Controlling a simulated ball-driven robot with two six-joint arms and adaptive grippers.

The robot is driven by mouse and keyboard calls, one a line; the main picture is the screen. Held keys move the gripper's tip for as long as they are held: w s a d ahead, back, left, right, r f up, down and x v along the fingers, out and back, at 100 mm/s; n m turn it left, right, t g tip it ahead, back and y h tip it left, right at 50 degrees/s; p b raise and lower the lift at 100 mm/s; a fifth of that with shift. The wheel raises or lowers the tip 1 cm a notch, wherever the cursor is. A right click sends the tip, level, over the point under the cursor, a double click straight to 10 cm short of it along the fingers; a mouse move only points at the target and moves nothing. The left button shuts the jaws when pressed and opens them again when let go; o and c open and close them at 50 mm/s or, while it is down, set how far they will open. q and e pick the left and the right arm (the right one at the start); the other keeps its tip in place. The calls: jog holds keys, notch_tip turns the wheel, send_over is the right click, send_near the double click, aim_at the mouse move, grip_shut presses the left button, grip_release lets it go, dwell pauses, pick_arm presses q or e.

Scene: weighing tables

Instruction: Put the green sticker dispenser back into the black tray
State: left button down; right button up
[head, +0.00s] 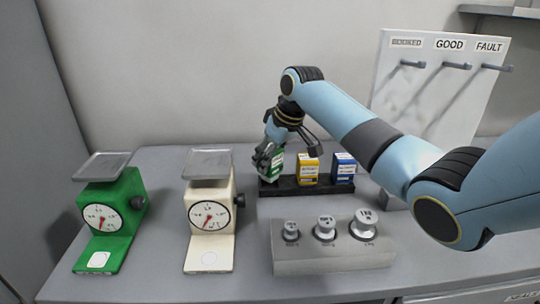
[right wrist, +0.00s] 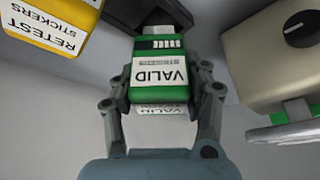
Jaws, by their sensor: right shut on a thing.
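The green sticker dispenser (head: 276,170) is in my right gripper (head: 266,160) at the left end of the black tray (head: 292,187). The right wrist view shows its "VALID STICKERS" label (right wrist: 160,72) with a finger on each side. The dispenser's lower end is at the tray's left place; I cannot tell whether it rests on the tray or hangs just above it. A yellow dispenser (head: 307,169) and a blue dispenser (head: 343,168) stand in the tray to its right. My left gripper is not in view.
A green scale (head: 112,205) and a cream scale (head: 210,212) stand left of the tray. A grey block with three weights (head: 330,258) is in front of it. A white board with hooks (head: 435,90) stands behind on the right. My right arm reaches over the table's right side.

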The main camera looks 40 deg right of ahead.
jog(key=shift+p, duration=0.45)
dwell(0.6)
jog(key=shift+f, duration=0.25)
jog(key=shift+f+b, duration=0.35)
jog(key=shift+f, duration=0.05)
jog(key=o, duration=1.1)
jog(key=v, duration=1.2)
jog(key=shift+s+f, duration=0.15)
